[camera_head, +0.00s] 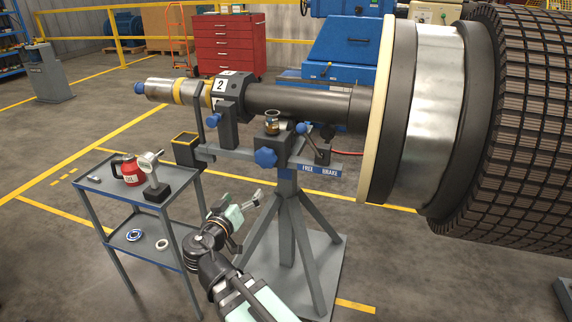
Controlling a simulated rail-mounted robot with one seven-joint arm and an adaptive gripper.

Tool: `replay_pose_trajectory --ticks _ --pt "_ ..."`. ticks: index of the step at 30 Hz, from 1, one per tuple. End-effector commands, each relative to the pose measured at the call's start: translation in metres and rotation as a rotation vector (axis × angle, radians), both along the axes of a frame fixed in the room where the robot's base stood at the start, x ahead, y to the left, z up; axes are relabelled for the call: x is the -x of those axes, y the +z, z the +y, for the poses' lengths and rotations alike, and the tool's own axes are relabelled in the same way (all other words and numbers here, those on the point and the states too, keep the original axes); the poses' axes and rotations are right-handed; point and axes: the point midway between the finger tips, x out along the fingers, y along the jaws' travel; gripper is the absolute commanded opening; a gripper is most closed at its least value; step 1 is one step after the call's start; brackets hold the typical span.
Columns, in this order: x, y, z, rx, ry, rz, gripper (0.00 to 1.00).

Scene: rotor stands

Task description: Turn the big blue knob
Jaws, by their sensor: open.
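The big blue knob (265,157) is a lobed star-shaped knob on the front of the grey stand head (285,142), just under the rotor shaft. My gripper (248,221) is below the knob and slightly to its left in the picture, in front of the stand's legs. Its fingers are spread open and empty. One finger reaches up toward the stand and the other points down. The gripper appears apart from the knob. Smaller blue knobs are on the stand (213,120) and on a lever (301,127) labelled near "FREE" and "BRAKE".
The large bladed rotor (520,120) fills the right side, its shaft (305,102) resting over the stand. A grey cart (92,190) with a red can (130,172) stands left of my arm. A small dark bin (187,150) hangs left of the stand.

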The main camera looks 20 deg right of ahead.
Motion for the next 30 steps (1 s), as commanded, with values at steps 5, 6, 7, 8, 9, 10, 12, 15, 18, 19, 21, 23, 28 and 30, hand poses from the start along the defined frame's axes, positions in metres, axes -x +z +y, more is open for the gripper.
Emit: replay_pose_trajectory --ticks 5,6,7,8,9,10,12,15,18,19,21,23,28,30 --pt "-0.002 0.015 0.001 -0.062 0.005 -0.127 0.99" --pt "-0.003 0.014 0.001 -0.079 0.006 -0.138 0.99" --pt "-0.003 0.014 0.001 -0.090 0.006 -0.143 0.99" --pt "-0.004 0.014 0.001 -0.096 0.005 -0.147 0.99" --pt "-0.006 0.014 -0.001 -0.102 0.004 -0.151 0.99" --pt "-0.008 0.014 -0.002 -0.104 0.003 -0.151 0.99" --pt "-0.013 0.014 -0.005 -0.104 0.002 -0.151 0.99" --pt "-0.025 0.014 -0.013 -0.103 0.001 -0.150 0.99" --pt "-0.041 0.015 -0.023 -0.104 0.001 -0.149 0.99" --pt "-0.046 0.015 -0.026 -0.102 0.000 -0.149 0.99" --pt "-0.058 0.014 -0.034 -0.103 0.001 -0.149 0.99" --pt "-0.068 0.015 -0.040 -0.102 0.001 -0.148 0.99" --pt "-0.096 0.014 -0.059 -0.102 0.001 -0.147 0.99" --pt "-0.107 0.014 -0.067 -0.102 0.002 -0.147 0.99"
